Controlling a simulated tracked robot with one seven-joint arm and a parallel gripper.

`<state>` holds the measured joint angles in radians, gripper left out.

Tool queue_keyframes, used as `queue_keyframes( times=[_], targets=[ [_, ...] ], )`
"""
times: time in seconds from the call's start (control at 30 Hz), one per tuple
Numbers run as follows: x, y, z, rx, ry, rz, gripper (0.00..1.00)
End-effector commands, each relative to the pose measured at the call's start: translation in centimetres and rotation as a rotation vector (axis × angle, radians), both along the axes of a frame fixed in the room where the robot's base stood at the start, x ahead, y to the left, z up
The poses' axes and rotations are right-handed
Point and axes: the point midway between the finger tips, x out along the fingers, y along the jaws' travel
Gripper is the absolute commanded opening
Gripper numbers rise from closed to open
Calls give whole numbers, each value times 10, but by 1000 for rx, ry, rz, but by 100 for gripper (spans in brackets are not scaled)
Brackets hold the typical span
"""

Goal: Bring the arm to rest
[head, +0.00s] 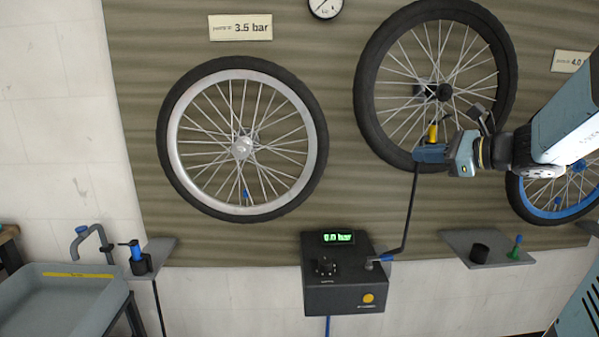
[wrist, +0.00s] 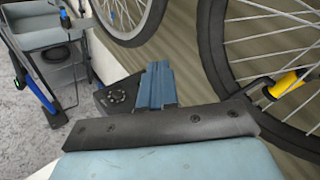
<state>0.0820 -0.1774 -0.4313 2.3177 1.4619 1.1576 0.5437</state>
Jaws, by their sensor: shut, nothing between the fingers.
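My gripper (head: 430,153) is at the lower rim of the dark wheel (head: 366,80) in the head view, with the arm coming in from the right. Its blue fingers (wrist: 155,88) are closed together and empty in the wrist view. A yellow piece with a dark end (head: 432,132) is at that wheel's spokes, just above the fingers. In the wrist view the yellow piece (wrist: 285,84) is off to the right, apart from the fingers.
A black box (head: 345,290) reading 0.0 bar stands below; a thin dark rod or hose rises from it towards my gripper. A silver-rimmed wheel (head: 185,145) hangs left, a blue-rimmed wheel (head: 545,212) right. Small shelves (head: 462,240) and a grey basin (head: 70,300) are lower down.

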Motion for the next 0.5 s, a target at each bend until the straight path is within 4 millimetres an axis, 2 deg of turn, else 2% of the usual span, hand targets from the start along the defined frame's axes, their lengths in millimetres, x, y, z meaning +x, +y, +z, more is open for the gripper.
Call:
queue_keyframes(
  times=[0.03, 0.2, 0.33, 0.5],
  targets=[
    [-16, 18, -2, -88, -17, 69, 0],
    [-68, 59, -21, -412, -80, 300, 0],
    [-106, 76, -37, -670, -148, 474, 0],
    [-150, 82, -55, -1023, -254, 696, 0]
  ],
)
